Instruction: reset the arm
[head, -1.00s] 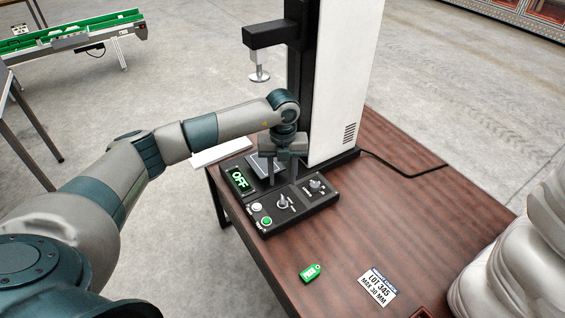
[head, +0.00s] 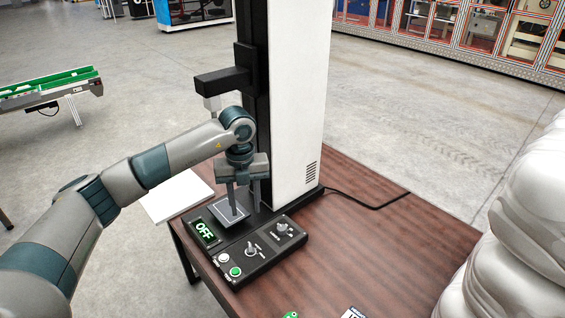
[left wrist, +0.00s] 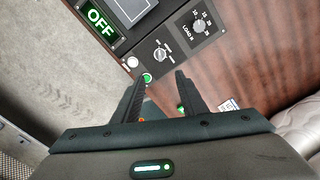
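My left gripper (head: 246,207) hangs with its fingers pointing down over the test machine's base, beside the small grey plate (head: 229,212). Its two fingers stand apart with nothing held between them. In the left wrist view the open fingers (left wrist: 160,76) point toward the control panel, with a green button (left wrist: 147,78) showing near the left fingertip. The control panel (head: 262,257) carries two knobs, a white and a green button, and a display (head: 205,231) reading OFF. My left arm reaches in from the left. My right gripper is not in view.
The machine's black crosshead (head: 222,81) juts left from its column, behind my wrist. A white housing (head: 290,100) stands right of it. The brown table (head: 350,240) is clear to the right. White sacks (head: 520,230) stand at the right edge. A green tag (head: 291,315) lies in front.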

